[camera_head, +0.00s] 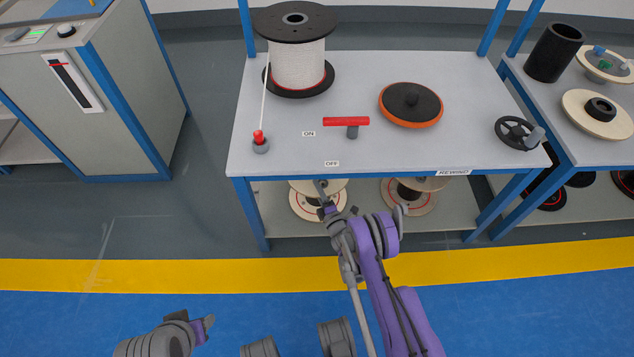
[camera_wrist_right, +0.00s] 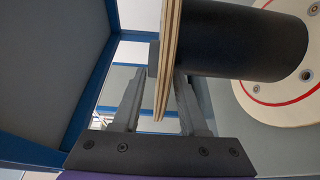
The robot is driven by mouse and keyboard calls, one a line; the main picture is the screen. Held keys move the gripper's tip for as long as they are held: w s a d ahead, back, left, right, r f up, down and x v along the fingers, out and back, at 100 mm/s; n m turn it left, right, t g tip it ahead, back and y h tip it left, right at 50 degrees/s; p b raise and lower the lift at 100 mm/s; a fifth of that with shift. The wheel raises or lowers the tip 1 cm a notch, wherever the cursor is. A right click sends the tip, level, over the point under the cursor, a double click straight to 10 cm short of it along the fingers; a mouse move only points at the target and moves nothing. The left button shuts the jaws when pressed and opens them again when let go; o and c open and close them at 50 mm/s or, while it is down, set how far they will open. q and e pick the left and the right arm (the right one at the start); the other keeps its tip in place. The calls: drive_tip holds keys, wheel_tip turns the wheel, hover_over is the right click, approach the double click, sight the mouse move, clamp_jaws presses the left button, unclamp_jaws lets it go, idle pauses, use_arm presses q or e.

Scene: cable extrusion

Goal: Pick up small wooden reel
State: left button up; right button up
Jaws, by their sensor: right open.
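A small wooden reel (camera_head: 303,207) with pale flanges, a red ring and a dark core stands on the lower shelf under the table's front edge, partly hidden by the tabletop and my right gripper (camera_head: 324,193). In the right wrist view, the thin edge of one wooden flange (camera_wrist_right: 171,45) lies between the two fingers of my open right gripper (camera_wrist_right: 158,85); I cannot tell if they touch it. The black core (camera_wrist_right: 245,40) and far flange (camera_wrist_right: 250,108) are to the right. My left gripper (camera_head: 207,325) is low at the left, its jaws unclear.
A similar reel (camera_head: 425,203) stands to the right on the lower shelf. The grey table (camera_head: 290,165) above has blue legs, a white cable spool (camera_head: 297,65), a red lever (camera_head: 346,121) and an orange-rimmed disc (camera_head: 411,104). Floor in front is clear.

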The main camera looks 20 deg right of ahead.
clamp_jaws()
drive_tip(key=shift+a, duration=0.1)
idle(1.1)
